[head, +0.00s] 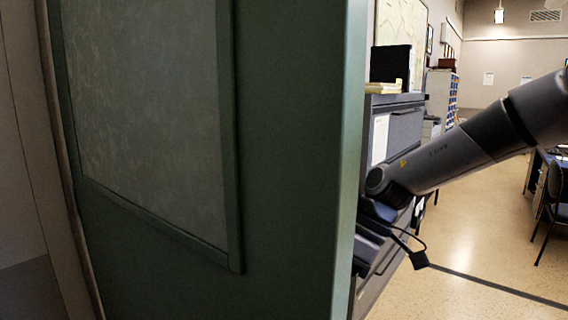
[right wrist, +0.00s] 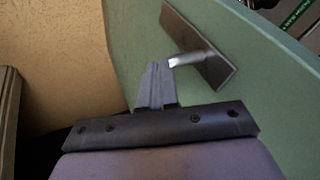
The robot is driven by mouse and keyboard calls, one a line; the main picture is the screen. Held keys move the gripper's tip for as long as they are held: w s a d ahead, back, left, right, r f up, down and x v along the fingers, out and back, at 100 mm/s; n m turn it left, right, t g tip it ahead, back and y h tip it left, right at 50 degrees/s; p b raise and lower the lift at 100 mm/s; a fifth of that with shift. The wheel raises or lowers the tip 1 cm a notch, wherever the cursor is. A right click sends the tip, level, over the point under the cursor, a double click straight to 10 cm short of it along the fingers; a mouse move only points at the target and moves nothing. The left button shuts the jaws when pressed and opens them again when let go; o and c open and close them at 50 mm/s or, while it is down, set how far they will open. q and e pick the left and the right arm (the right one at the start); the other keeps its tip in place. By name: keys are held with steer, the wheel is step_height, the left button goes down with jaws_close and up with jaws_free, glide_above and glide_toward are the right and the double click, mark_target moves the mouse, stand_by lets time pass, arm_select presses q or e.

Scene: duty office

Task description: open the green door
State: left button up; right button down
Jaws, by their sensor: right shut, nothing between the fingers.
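The green door (head: 290,160) with its frosted glass panel (head: 150,110) fills the left and middle of the head view. It stands ajar, its free edge toward me and the room visible past it. My right arm reaches in from the right to beyond that edge. In the right wrist view my right gripper (right wrist: 156,82) is shut and empty, its fingertips close to the silver lever handle (right wrist: 188,60) on its backplate (right wrist: 200,45). Whether they touch the handle, I cannot tell. The handle is hidden in the head view. My left gripper is not in view.
A dark grey cabinet (head: 405,130) stands just behind the door edge, with a black box-like object (head: 391,65) on top. A chair (head: 553,210) and desk are at the far right. The speckled floor (head: 480,245) between is clear.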

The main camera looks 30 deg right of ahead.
stand_by(0.4)
steer(key=v, duration=0.7)
steer(key=shift+d, duration=0.1)
